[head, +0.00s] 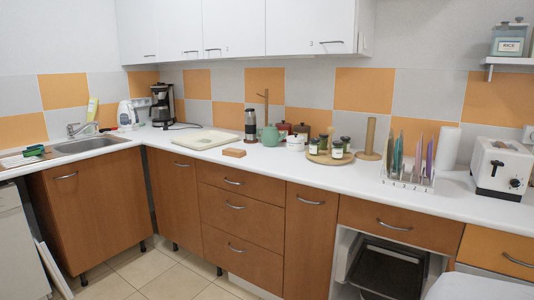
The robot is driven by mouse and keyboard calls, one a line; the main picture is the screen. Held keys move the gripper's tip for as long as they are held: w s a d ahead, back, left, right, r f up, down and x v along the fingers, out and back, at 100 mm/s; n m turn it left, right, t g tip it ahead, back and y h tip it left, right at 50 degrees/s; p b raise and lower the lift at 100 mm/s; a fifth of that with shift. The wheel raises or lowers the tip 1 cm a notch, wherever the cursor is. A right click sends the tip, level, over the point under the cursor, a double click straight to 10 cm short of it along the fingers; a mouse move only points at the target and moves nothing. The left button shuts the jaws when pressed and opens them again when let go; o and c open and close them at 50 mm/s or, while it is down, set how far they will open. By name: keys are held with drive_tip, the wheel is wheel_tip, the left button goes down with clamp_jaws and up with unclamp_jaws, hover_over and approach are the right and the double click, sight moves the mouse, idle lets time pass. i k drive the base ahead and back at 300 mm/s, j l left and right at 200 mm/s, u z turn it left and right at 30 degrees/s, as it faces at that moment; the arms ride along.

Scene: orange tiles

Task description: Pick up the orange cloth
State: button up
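No item shows clearly as an orange cloth. A small flat orange-brown block (234,153) lies on the white countertop (270,167), to the right of the cutting board; I cannot tell whether it is folded cloth or something hard. A small orange-red item (107,130) lies by the back of the sink, too small to identify. My gripper is not in view.
A cutting board (205,139), a green teapot (269,136), a round tray of jars (328,158), a plate rack (405,180) and a toaster (502,168) stand on the counter. The sink (90,145) is at left. Tiled floor (170,271) shows in front.

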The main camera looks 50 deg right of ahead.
sight(229, 152)
drive_tip(key=z, duration=1.2)
drive_tip(key=i+j+z, duration=0.15)
drive_tip(key=i, duration=0.4)
drive_tip(key=i+j+z, duration=0.15)
drive_tip(key=i+j, duration=0.15)
drive_tip(key=i, duration=0.2)
drive_tip(key=i+j+z, duration=0.15)
drive_tip(key=i+j, duration=0.15)
drive_tip(key=i, duration=0.2)
drive_tip(key=i+j+z, duration=0.15)
drive_tip(key=i+j, duration=0.2)
drive_tip(key=i, duration=0.15)
drive_tip(key=i+j+z, duration=0.1)
drive_tip(key=i+j, duration=0.15)
drive_tip(key=i, duration=0.3)
drive_tip(key=i+j+z, duration=0.1)
drive_tip(key=i+j, duration=0.2)
drive_tip(key=i, duration=0.25)
